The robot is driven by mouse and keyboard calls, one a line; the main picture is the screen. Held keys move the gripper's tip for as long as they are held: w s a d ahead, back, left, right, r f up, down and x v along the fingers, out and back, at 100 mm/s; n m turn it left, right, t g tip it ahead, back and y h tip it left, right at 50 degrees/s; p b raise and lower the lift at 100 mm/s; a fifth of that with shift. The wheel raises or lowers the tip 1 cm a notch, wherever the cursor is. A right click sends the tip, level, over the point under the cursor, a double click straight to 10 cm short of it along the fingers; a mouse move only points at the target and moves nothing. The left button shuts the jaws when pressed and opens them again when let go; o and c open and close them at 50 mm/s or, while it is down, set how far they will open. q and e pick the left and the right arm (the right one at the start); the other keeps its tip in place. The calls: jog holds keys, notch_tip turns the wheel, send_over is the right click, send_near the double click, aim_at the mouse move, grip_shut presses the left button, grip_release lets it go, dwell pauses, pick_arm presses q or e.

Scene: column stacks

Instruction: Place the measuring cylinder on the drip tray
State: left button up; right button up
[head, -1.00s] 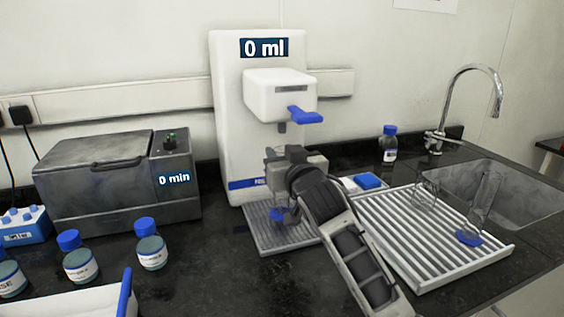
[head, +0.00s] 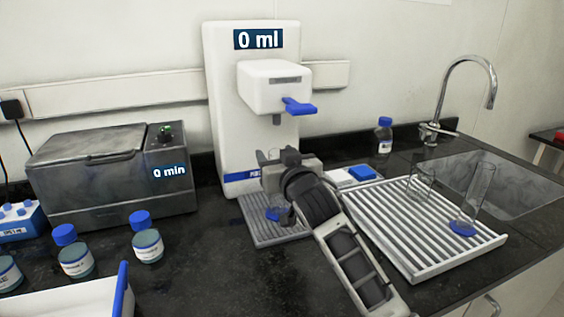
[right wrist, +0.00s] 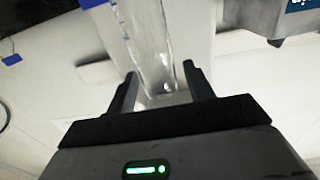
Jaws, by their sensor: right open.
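A clear measuring cylinder with a blue foot (head: 274,214) stands on the grey ribbed drip tray (head: 262,236) under the white dispenser (head: 228,110). My right gripper (head: 276,160) is at the cylinder's upper part and hides some of it. In the right wrist view my open fingers (right wrist: 160,90) lie on either side of a clear glass wall (right wrist: 145,40), with gaps visible. A second clear cylinder with a blue foot (head: 463,228) stands on the white draining rack (head: 425,245) at the right. My left gripper is not in view.
The dispenser's blue lever (head: 299,106) and nozzle are above my gripper. A glass beaker (head: 421,180) stands on the rack by the sink (head: 510,185). A grey bath (head: 90,180) and blue-capped bottles (head: 147,245) are at the left. The front counter is mostly clear.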

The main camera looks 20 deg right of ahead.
jog(key=s+b, duration=0.1)
jog(key=s, duration=1.1)
jog(key=shift+d, duration=0.2)
jog(key=shift+s, duration=0.1)
